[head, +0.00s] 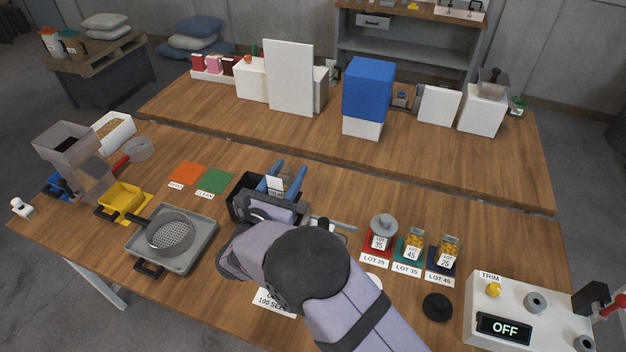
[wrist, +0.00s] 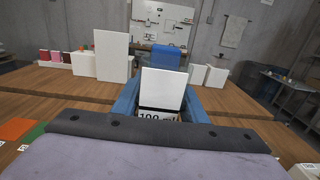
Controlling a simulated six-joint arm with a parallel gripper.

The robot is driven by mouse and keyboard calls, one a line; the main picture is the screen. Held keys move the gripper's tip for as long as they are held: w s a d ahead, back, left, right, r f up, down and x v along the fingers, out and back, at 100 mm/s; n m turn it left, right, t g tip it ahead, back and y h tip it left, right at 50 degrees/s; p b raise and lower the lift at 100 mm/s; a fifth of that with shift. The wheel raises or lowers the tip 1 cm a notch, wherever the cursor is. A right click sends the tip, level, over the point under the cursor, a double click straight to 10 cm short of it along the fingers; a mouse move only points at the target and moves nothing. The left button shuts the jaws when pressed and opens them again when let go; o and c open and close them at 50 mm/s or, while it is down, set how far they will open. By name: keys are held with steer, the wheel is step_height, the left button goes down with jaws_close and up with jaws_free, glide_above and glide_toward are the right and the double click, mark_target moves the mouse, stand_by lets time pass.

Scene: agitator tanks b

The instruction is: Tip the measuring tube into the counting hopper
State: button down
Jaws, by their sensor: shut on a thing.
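My gripper (head: 286,178) has blue fingers and is shut on a white-faced piece (head: 275,187) with a printed label, which I take to be the measuring tube. In the wrist view the piece (wrist: 163,88) stands upright between the blue fingers, with a black band and a "100" label low on it. Any contents are hidden. A partly hidden "100 SEE…" label (head: 277,301) lies in front of my arm. I cannot tell for sure which thing is the counting hopper.
A grey hopper (head: 68,143) stands far left, near a yellow tray (head: 123,196) and a round sieve (head: 171,233). Jars stand at right on a red pad (head: 371,240), a teal one and a navy one. A control box (head: 520,318) reads OFF. A black lid (head: 437,307) lies nearby.

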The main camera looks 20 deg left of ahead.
mark_target(277, 167)
steer(key=shift+s+a+r, duration=0.15)
steer(key=shift+a+r, duration=0.05)
steer(key=shift+a, duration=0.5)
steer(key=shift+f+b, duration=0.1)
steer(key=shift+b, duration=0.3)
steer(key=shift+a+m+b, duration=0.2)
steer(key=shift+m+b, duration=0.3)
steer(key=shift+b, duration=0.45)
steer(key=m+b, duration=0.1)
steer(key=a+m+b, duration=0.1)
steer(key=b, duration=0.1)
steer(key=shift+r, duration=0.55)
steer(key=shift+a+r+m+b, duration=0.1)
steer(key=shift+a+m+b, duration=0.2)
steer(key=shift+m+b, duration=1.45)
steer(key=shift+a+m+b, duration=0.35)
steer(key=shift+m+b, duration=0.9)
steer(key=shift+b, duration=2.65)
